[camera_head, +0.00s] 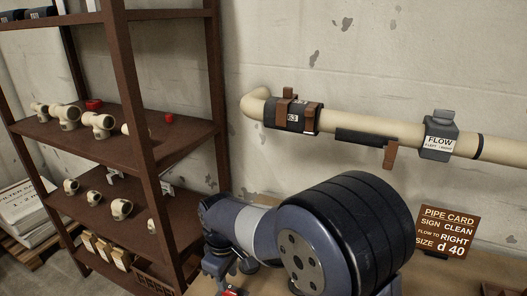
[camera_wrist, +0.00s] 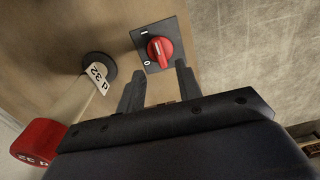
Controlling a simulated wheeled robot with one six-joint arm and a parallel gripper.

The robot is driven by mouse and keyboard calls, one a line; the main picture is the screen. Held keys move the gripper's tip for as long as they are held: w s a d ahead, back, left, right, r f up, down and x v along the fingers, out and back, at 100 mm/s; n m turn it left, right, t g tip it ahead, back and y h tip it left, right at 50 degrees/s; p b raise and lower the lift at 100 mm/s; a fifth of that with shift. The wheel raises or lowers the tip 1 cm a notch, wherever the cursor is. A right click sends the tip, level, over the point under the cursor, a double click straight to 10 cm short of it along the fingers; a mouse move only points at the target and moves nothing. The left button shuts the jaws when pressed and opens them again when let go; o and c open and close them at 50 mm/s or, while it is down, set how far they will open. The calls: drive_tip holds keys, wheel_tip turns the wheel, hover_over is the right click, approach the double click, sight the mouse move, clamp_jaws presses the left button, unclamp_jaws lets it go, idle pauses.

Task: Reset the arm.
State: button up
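My gripper (camera_wrist: 158,88) shows in the wrist view with its two dark fingers apart and nothing visible between them. Its fingertips are just below a red rotary knob (camera_wrist: 160,50) on a dark plate marked I and 0; I cannot tell whether they touch the plate. In the head view my arm (camera_head: 335,235) reaches across the lower middle, folded, with its end low and partly hidden behind its own links.
A brown shelf rack (camera_head: 150,150) with pipe fittings stands at left. A wall pipe (camera_head: 365,127) carries a clamped sleeve and a FLOW block (camera_head: 440,138). A pipe card (camera_head: 446,231) stands at right. A red d 32 part (camera_wrist: 38,142) is beside my gripper.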

sight(229, 292)
wheel_tip(229, 292, down, 6)
drive_tip(key=shift+r, duration=0.1)
idle(0.6)
